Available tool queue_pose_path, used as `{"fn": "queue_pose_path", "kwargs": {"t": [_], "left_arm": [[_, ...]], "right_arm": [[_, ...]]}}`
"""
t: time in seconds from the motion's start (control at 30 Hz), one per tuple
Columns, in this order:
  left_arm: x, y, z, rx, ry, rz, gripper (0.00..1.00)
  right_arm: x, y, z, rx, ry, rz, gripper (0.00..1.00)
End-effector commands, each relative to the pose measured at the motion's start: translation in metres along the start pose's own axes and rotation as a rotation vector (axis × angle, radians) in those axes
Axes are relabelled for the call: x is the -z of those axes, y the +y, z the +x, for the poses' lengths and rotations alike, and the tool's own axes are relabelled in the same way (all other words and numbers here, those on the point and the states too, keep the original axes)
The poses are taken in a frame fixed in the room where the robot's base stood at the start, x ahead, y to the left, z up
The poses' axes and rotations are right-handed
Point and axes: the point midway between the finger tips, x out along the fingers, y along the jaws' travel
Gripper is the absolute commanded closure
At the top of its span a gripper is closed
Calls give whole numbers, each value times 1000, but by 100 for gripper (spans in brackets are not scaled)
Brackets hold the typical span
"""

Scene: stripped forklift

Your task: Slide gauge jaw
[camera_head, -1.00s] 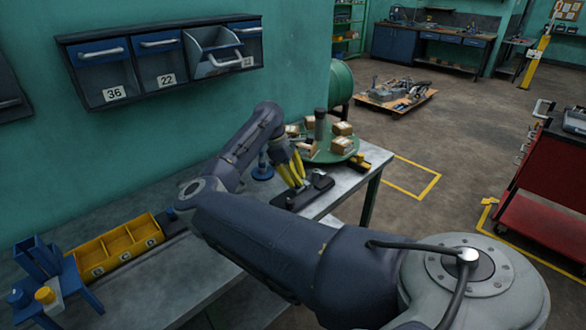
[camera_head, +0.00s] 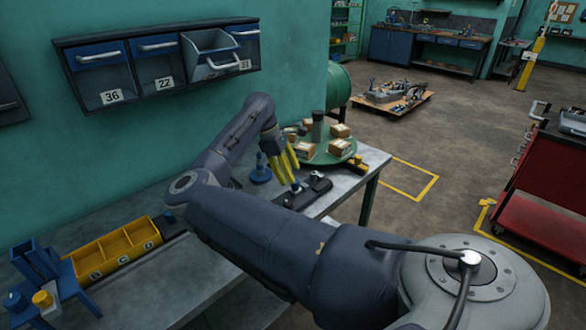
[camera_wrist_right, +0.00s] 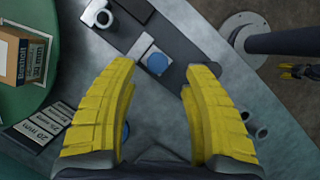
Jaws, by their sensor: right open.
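The gauge (camera_head: 309,194) is a dark flat rail on the bench. In the right wrist view, its rail (camera_wrist_right: 190,55) runs from upper left to lower right. A small grey sliding jaw (camera_wrist_right: 143,46) with a round blue knob (camera_wrist_right: 157,63) sits on it. A grey end piece with a ring (camera_wrist_right: 100,14) is at the upper left. My right gripper (camera_head: 290,170) has long yellow fingers, open and empty. In the right wrist view, its fingertips (camera_wrist_right: 160,68) appear on either side of the knob, with gaps. A small yellow-fingered shape (camera_wrist_right: 298,72), probably my left gripper, is too small to judge.
A green turntable (camera_head: 330,156) with small cartons (camera_head: 340,131) stands behind the gauge. Labelled plates (camera_wrist_right: 38,125) lie near it in the wrist view. A blue-based post (camera_head: 261,172) stands left of my right gripper. A yellow divided tray (camera_head: 115,247) is at the bench's left.

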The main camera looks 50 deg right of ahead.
Motion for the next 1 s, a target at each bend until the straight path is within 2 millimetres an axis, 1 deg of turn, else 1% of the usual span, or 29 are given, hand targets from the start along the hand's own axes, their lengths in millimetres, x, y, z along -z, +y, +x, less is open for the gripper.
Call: {"fn": "queue_pose_path", "kwargs": {"t": [0.03,0.2,0.4,0.63,1.0], "left_arm": [[0,0,0,0,0,0,50],[1,0,0,0,1,0,50],[1,1,0,-1,1,0,50],[1,1,0,-1,1,0,50],[2,1,0,-1,1,1,50]], "right_arm": [[0,0,-10,-1,2,-1,52],[1,0,-40,-2,2,-1,52],[1,0,-66,-1,1,-2,52],[0,-1,-80,0,0,-1,52],[0,-1,-82,1,0,-1,52]]}}
